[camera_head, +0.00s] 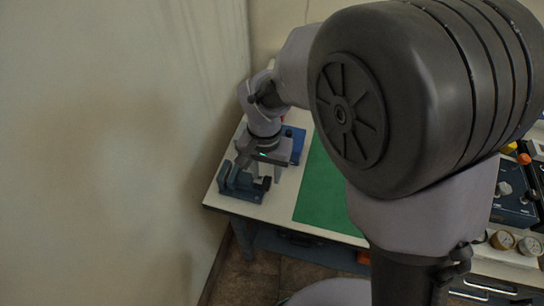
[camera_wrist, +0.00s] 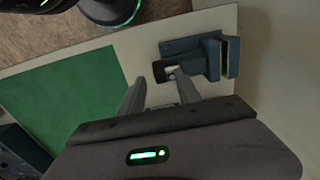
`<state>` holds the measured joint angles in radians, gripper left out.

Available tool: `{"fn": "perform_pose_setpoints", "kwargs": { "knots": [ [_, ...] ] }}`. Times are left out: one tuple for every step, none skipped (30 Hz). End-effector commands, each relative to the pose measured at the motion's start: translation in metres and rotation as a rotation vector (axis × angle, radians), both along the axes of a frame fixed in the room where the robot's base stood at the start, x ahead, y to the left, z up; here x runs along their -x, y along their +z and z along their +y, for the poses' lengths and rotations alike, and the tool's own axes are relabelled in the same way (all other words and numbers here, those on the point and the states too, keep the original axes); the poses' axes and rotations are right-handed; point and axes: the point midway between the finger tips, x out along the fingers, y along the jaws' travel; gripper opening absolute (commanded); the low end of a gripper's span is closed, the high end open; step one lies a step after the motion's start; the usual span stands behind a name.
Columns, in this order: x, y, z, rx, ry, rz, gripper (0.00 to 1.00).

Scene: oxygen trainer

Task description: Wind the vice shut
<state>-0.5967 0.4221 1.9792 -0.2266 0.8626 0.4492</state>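The blue-grey vice (camera_head: 231,182) sits near the left front corner of the table, and it also shows at the upper right of the wrist view (camera_wrist: 190,50). Its two upright jaws stand apart with a narrow gap. Its dark handle (camera_head: 264,185) is on the right side in the head view. My gripper (camera_head: 266,176) points down close above the handle end of the vice. In the wrist view its two fingers (camera_wrist: 159,78) are spread, and the dark handle (camera_wrist: 158,71) shows around and just past their tips. Contact cannot be told.
A green mat (camera_head: 325,190) covers the table right of the vice. A blue item (camera_head: 297,145) stands behind my gripper. A wall (camera_head: 130,150) is close on the left. A dark panel with knobs (camera_head: 510,205) and several gauges (camera_head: 502,240) are at the far right.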

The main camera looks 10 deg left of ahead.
Motion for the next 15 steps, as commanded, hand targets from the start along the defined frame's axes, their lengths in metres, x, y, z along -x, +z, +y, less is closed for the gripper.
{"fn": "perform_pose_setpoints", "kwargs": {
  "knots": [
    [0.000,-0.015,0.000,0.001,0.001,0.001,0.40],
    [0.000,-0.021,0.000,0.001,0.001,0.002,0.40],
    [0.000,-0.027,0.000,0.001,0.001,0.001,0.40],
    [0.000,-0.031,0.000,0.000,0.001,0.001,0.40],
    [0.000,-0.034,0.000,0.000,0.000,0.001,0.40],
    [0.000,-0.037,0.000,0.000,0.000,0.001,0.40],
    [0.000,-0.039,0.000,0.000,-0.001,0.001,0.40],
    [0.000,-0.040,0.000,0.000,0.000,0.001,0.40],
    [0.000,-0.040,0.000,0.000,0.000,0.000,0.40],
    [0.000,-0.040,0.000,-0.001,0.000,0.000,0.40],
    [0.000,-0.040,0.000,-0.001,0.000,0.000,0.40],
    [0.000,-0.040,0.000,-0.001,0.000,0.000,0.40],
    [0.000,-0.040,0.000,-0.001,0.000,0.000,0.40],
    [0.000,-0.040,0.000,-0.001,0.000,0.000,0.40],
    [0.000,-0.040,0.000,-0.001,0.000,0.000,0.40]
  ]
}}
